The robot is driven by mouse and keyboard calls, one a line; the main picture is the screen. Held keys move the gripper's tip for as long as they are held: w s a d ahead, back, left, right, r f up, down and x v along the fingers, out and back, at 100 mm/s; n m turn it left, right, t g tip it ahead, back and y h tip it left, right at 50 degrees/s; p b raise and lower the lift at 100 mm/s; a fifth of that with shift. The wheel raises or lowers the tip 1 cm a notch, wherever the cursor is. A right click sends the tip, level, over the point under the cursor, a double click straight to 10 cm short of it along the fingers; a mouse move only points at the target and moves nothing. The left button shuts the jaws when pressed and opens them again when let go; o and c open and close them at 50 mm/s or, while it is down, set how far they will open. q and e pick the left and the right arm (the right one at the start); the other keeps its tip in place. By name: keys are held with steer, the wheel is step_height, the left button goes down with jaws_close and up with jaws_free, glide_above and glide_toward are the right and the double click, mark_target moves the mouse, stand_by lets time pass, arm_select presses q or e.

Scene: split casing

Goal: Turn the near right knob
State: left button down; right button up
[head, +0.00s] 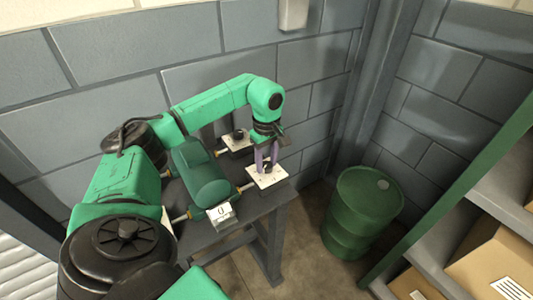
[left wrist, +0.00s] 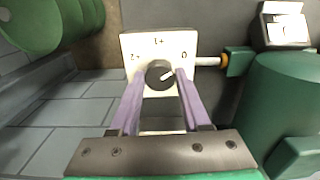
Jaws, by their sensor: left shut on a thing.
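The near right knob (left wrist: 158,74) is a round black dial with a white pointer line, on a white plate (left wrist: 130,43) with printed marks around it. In the left wrist view the pointer slants toward the upper right. In the head view the plate (head: 279,178) lies at the right end of the table, and the knob is mostly hidden by the fingers. My left gripper (head: 266,160) reaches down over it from above. Its purple fingers (left wrist: 160,78) are shut on the knob, one on each side. My right gripper is not in view.
A dark green cylindrical casing (head: 200,175) lies on the grey table (head: 262,207). Another knob plate (head: 237,142) stands behind, and a small box marked 0 (head: 222,213) in front. A green barrel (head: 362,210) and shelves with boxes (head: 495,262) stand to the right.

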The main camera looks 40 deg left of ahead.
arm_select(q)
steer(key=shift+c, duration=1.8)
jaws_free()
step_height(320, 180, up, 8)
steer(key=shift+w+r+b, duration=0.1)
steer(key=shift+r+b, duration=0.15)
steer(key=shift+b, duration=0.2)
step_height(320, 180, up, 6)
steer(key=p, duration=0.2)
glide_above(267, 164)
steer(key=shift+a+r, duration=0.1)
steer(key=shift+r, duration=0.05)
